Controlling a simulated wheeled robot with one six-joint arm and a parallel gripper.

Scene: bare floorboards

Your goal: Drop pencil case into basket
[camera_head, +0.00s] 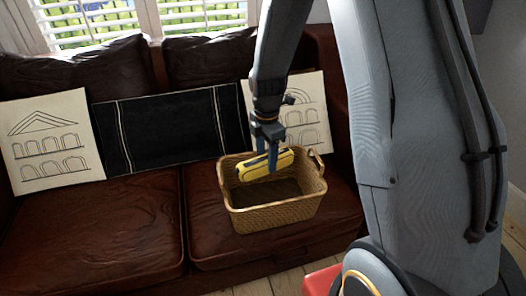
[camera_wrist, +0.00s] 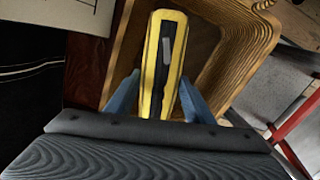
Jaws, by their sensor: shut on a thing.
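The pencil case (camera_head: 256,169) is yellow with a dark strip along it. My gripper (camera_head: 272,166) is shut on it and holds it over the basket's opening, near the back-left rim. In the wrist view the pencil case (camera_wrist: 163,62) sits between the two blue fingers of my gripper (camera_wrist: 160,95), with the basket (camera_wrist: 252,45) below and around it. In the head view the woven tan basket (camera_head: 277,215) stands upright on the sofa's right seat cushion. Its inside looks empty where I can see it.
The dark brown leather sofa (camera_head: 100,235) fills the left and middle. Pale cushions with building drawings (camera_head: 50,145) and a black cushion (camera_head: 168,127) lean on its back. The left seat is clear. Wooden floor shows at the front.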

